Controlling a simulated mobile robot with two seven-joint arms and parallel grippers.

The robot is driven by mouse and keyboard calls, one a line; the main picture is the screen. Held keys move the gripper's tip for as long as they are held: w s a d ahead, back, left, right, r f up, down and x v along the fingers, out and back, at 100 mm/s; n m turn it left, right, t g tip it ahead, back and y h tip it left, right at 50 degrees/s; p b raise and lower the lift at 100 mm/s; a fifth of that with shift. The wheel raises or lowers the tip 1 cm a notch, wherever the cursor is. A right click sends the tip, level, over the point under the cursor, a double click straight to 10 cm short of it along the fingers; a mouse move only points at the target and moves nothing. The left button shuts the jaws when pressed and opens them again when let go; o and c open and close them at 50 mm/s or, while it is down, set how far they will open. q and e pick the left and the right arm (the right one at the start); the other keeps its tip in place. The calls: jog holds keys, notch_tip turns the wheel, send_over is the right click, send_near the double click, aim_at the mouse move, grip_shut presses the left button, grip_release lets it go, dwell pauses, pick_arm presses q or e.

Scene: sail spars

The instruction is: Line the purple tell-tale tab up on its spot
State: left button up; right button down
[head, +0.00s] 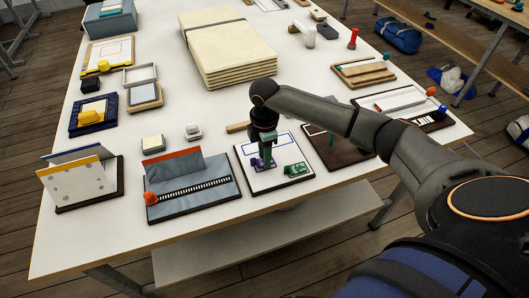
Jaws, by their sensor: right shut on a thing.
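My right gripper (266,157) reaches down over a white board with a dark edge (255,184) near the table's front edge. It is shut on the small purple tell-tale tab (257,163), which is at or just above the board; contact is unclear. The fingers hide part of the tab. A green piece (295,169) lies on the board to the right of the gripper. Blue outlines are drawn on the board, partly covered by the gripper. Which outline is the tab's spot is hard to tell at this size. My left gripper is out of view.
A grey-blue panel with an orange knob (150,198) stands left of the board. A dark brown board (335,150) lies to its right, partly under my forearm. A stack of cream sheets (225,50) lies behind. Bare table shows in front of the boards.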

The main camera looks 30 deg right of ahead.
jog(key=shift+f, duration=0.5)
jog(key=shift+c, duration=2.2)
grip_release()
jog(key=shift+c, duration=0.2)
jog(key=shift+c, duration=0.6)
jog(key=shift+r, duration=3.55)
